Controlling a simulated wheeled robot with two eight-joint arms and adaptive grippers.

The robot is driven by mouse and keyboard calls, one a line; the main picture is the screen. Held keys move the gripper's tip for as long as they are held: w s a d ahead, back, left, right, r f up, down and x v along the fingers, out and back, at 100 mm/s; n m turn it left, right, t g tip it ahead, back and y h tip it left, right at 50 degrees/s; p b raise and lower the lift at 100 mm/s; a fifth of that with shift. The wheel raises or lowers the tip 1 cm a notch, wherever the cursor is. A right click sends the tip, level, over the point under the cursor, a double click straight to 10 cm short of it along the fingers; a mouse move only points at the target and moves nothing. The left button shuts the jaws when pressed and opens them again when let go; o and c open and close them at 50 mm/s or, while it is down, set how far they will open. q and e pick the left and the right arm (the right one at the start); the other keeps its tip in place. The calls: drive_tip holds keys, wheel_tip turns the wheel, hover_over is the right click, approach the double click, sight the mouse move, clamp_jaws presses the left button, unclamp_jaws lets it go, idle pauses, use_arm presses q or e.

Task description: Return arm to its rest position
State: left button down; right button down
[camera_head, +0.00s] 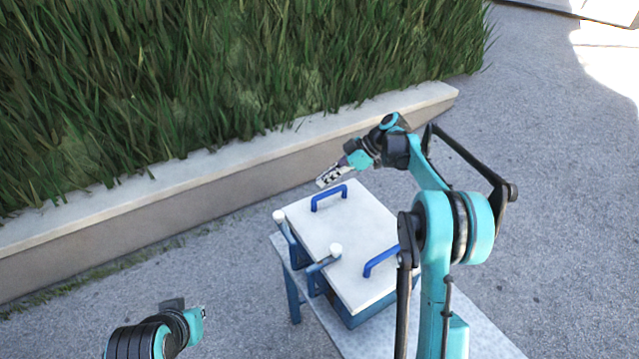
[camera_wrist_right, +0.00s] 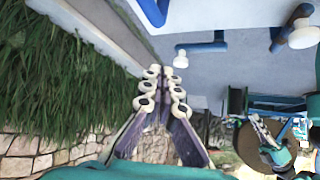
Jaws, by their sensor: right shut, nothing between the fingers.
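My right gripper (camera_head: 323,181) is shut and empty. It hangs in the air beyond the far left edge of a white-topped box, near the box's far blue handle. In the right wrist view its two fingers (camera_wrist_right: 161,88) meet with nothing between them. My right arm (camera_head: 440,225) reaches out over the right side of the box, bent at the elbow. My left arm (camera_head: 150,335) shows only at the lower left; its fingers cannot be made out clearly.
The white-topped box (camera_head: 325,225) has two blue handles (camera_head: 330,196) and two blue levers with white knobs (camera_head: 335,250). It stands on a grey table (camera_head: 470,335). A low stone wall (camera_head: 200,180) with tall grass (camera_head: 220,80) lies behind. Paving at right is clear.

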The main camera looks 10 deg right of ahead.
drive_tip(key=shift+d, duration=0.1)
idle(0.4)
drive_tip(key=s+a+r+m+t+h+b, duration=0.1)
drive_tip(key=s+r+m+h, duration=0.2)
drive_tip(key=s, duration=0.6)
drive_tip(key=s+a+r+m+t+h+b, duration=0.1)
drive_tip(key=s+m+h, duration=0.1)
drive_tip(key=s+m, duration=0.55)
drive_tip(key=s+d+f+m+t+h, duration=0.1)
drive_tip(key=s+f, duration=0.3)
drive_tip(key=s, duration=0.5)
drive_tip(key=s+d+f+m+t+h+b, duration=0.1)
drive_tip(key=s+d+f+m+t+h, duration=0.1)
drive_tip(key=s, duration=0.7)
drive_tip(key=shift+d+f+m+t+h, duration=0.15)
drive_tip(key=shift+f+m+t+h, duration=0.25)
drive_tip(key=shift+f+m, duration=0.7)
drive_tip(key=shift+r, duration=0.25)
